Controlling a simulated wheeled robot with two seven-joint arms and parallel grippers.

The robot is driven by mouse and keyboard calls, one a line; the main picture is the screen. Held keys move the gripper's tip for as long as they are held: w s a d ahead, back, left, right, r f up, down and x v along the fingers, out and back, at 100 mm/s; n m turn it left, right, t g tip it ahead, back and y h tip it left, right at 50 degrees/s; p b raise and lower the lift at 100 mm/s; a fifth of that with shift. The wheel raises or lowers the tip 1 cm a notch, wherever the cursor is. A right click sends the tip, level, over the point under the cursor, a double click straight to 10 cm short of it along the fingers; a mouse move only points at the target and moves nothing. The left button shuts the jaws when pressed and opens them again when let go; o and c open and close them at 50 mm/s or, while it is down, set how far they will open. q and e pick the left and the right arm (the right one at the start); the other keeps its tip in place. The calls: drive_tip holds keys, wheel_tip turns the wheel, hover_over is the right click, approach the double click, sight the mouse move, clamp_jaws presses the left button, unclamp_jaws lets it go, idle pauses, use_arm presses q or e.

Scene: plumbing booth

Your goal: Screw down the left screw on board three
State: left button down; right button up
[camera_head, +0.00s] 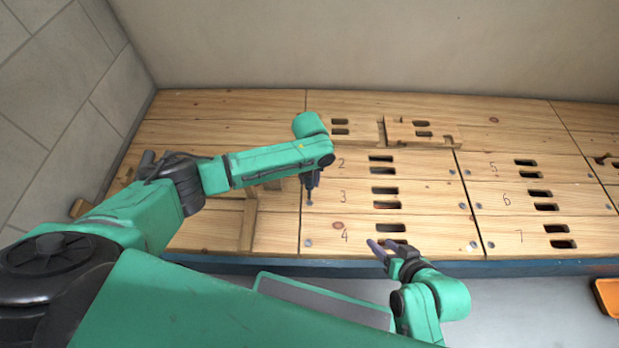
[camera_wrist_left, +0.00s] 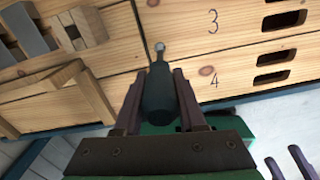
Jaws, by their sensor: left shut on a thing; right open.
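Board three (camera_head: 420,200) carries a painted 3 and has slots in its middle; its number also shows in the left wrist view (camera_wrist_left: 213,21). My left gripper (camera_head: 312,180) is over the board's left end, shut on a dark screwdriver (camera_wrist_left: 159,95) between its two fingers. The driver's tip points at the left screw (camera_wrist_left: 160,47), a small grey round head near the board's left edge. Whether the tip touches the screw is unclear. My right gripper (camera_head: 385,247) is open and empty near the front edge, over board four.
Boards four, two, five, six and seven surround board three, with slots and grey screws. A wooden frame piece (camera_head: 249,218) lies left of the board, and a slotted wooden block (camera_head: 420,130) at the back. An orange tray (camera_head: 608,296) is at the far right.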

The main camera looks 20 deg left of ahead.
use_arm(q)
wheel_tip(320, 180, up, 3)
drive_tip(key=p, duration=0.2)
drive_tip(key=shift+p, duration=0.3)
use_arm(e)
drive_tip(key=s+d+r+g+h, duration=0.3)
drive_tip(key=s+d+r+g, duration=0.1)
drive_tip(key=d, duration=0.3)
drive_tip(key=shift+r, duration=0.35)
drive_tip(key=shift+d, duration=0.1)
